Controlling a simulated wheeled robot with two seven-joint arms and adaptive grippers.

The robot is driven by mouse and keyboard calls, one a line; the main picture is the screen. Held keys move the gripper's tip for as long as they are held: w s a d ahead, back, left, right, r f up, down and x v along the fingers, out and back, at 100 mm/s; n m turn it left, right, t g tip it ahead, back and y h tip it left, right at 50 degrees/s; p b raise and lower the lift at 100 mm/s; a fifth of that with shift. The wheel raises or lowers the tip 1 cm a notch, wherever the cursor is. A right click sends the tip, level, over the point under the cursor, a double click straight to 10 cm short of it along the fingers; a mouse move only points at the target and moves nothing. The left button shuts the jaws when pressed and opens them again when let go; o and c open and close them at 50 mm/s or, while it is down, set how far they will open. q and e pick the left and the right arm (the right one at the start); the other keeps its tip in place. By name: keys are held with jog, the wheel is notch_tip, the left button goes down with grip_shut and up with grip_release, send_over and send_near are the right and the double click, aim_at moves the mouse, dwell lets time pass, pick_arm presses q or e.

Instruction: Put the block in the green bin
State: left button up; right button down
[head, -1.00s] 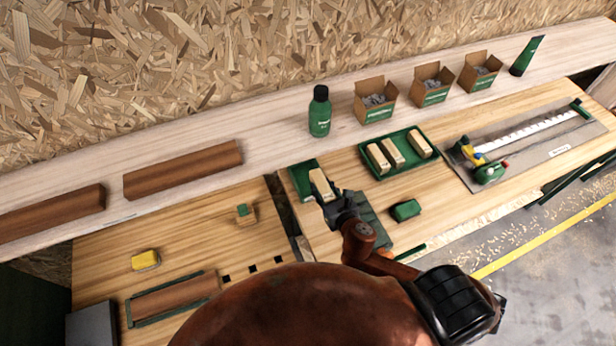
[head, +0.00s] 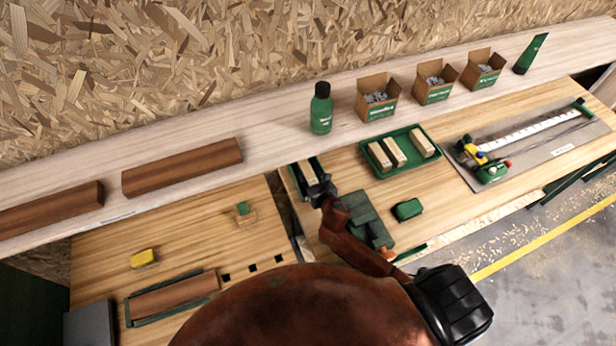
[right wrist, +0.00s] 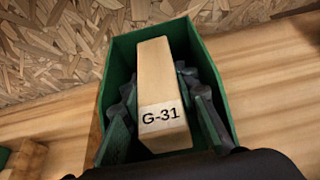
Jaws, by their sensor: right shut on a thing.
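The block (head: 308,172) is pale wood; in the right wrist view the block (right wrist: 158,85) carries the label G-31. My right gripper (head: 316,186) is shut on it, with a dark finger on each long side. The green bin (head: 294,182) stands at the left back of the right-hand bench. In the right wrist view, the walls of the green bin (right wrist: 217,75) surround the block and the fingers (right wrist: 162,115). The block appears between the bin's walls; I cannot tell whether it touches the floor. My left gripper is out of view.
A green tray (head: 438,161) with wooden blocks stands right of the bin. A dark green stepped object (head: 363,212) and a small green block (head: 407,209) lie nearer. A green bottle (head: 321,108) and cardboard boxes (head: 377,97) stand on the shelf behind.

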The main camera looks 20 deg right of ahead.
jog(key=shift+f, duration=0.85)
jog(key=c, duration=1.8)
grip_release()
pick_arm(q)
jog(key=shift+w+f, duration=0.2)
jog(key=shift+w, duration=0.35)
pick_arm(e)
jog(key=shift+o, duration=0.2)
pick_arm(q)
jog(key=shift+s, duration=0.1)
pick_arm(e)
jog(key=shift+s+r, duration=0.2)
jog(key=shift+r, duration=0.05)
jog(key=v, duration=1.1)
jog(key=shift+s+r, duration=0.1)
jog(key=shift+s, duration=0.25)
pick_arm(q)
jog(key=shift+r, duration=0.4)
